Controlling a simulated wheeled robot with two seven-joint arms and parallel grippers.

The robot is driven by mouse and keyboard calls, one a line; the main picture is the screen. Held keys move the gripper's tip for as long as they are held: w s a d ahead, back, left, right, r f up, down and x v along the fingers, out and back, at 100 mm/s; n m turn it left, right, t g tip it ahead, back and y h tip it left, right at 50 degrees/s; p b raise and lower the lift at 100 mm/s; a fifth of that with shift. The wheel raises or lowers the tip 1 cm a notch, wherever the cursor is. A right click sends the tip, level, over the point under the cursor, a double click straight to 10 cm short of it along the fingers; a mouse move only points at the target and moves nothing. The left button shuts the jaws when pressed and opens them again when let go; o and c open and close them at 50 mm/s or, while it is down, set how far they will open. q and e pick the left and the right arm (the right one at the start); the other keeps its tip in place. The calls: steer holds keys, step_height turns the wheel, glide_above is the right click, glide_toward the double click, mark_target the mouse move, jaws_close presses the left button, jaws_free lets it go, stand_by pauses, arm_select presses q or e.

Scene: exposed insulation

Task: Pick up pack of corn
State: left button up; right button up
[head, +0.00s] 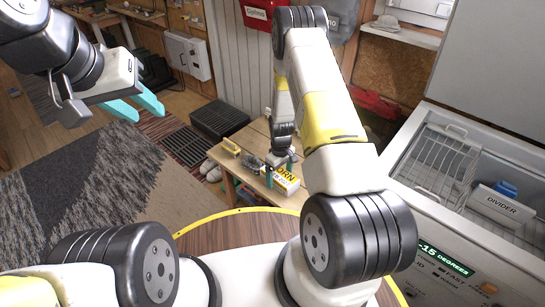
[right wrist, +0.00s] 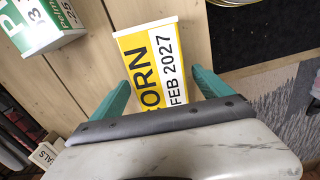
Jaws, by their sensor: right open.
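The pack of corn (head: 288,183) is a yellow and white box lying on a small wooden table (head: 252,137). In the right wrist view the pack (right wrist: 155,62) shows its "CORN" and "FEB 2027" print. My right gripper (right wrist: 161,80) is open, its teal fingers on either side of the pack's near part, with gaps visible. The near end of the pack is hidden by the gripper body. In the head view my right gripper (head: 279,170) is at the pack, partly hidden. My left gripper (head: 150,107) is open and empty, raised over the floor at upper left.
A green and white pack (right wrist: 42,24) lies left of the corn in the right wrist view. A yellow item (head: 231,147) is on the table's left end. An open freezer (head: 420,190) with a wire basket and divider (head: 500,205) stands at right.

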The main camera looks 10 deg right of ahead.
jaws_close()
steer(key=shift+r, duration=0.15)
